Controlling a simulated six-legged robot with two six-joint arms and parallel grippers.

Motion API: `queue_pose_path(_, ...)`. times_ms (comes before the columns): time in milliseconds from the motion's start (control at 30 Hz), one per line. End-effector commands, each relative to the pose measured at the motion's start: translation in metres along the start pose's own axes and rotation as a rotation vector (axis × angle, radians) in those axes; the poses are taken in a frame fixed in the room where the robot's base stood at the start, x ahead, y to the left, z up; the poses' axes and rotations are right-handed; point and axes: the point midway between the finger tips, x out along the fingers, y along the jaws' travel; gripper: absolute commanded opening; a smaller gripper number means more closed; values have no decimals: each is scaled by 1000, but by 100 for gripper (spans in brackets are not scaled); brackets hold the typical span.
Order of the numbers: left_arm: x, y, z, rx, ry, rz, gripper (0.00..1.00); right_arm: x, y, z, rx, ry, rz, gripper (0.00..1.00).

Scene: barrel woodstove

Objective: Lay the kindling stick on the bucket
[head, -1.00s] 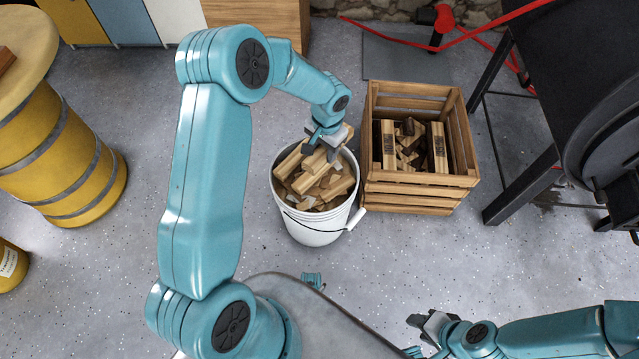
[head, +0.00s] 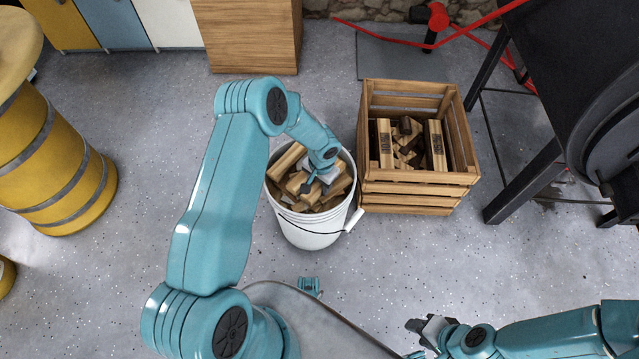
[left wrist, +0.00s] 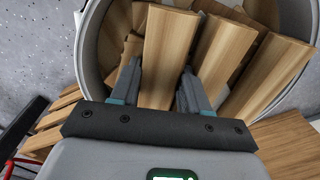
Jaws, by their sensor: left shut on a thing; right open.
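The white bucket (head: 308,236) stands on the floor in the middle of the head view, full of wood pieces. Its rim also shows in the left wrist view (left wrist: 88,48). My left gripper (head: 315,186) is down over the bucket's mouth, among the wood. In the left wrist view my left gripper (left wrist: 158,80) has its fingers on both sides of the pale kindling stick (left wrist: 168,45) and is shut on it. Whether the stick touches the wood below is hard to tell. My right gripper (head: 430,328) is open and empty at the lower right, away from the bucket.
A wooden crate (head: 415,189) with dark-marked sticks stands right of the bucket. A yellow barrel (head: 65,170) is at the left. The black stove and its stand (head: 535,175) fill the right side. The floor left of the bucket is free.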

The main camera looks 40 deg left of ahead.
Motion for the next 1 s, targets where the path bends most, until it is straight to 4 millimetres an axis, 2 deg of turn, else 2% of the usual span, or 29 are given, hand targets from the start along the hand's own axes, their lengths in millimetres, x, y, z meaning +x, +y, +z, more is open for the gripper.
queue_pose_path(267,2,0,0,0,0,0,15,4,1,0,0,0,0,43)
queue_pose_path(300,2,0,0,0,0,0,52,3,1,0,0,0,0,43)
queue_pose_path(333,1,0,0,1,0,0,56,2,1,0,0,0,0,43)
queue_pose_path(567,1,0,0,1,0,0,56,2,1,0,0,0,0,43)
queue_pose_path(700,-6,0,0,0,1,0,56,-4,-1,0,0,0,0,43)
queue_pose_path(767,-15,0,-1,1,2,-1,56,-6,-2,0,0,0,0,43)
queue_pose_path(1000,-72,0,-1,1,3,-1,56,-20,-7,0,0,0,0,43)
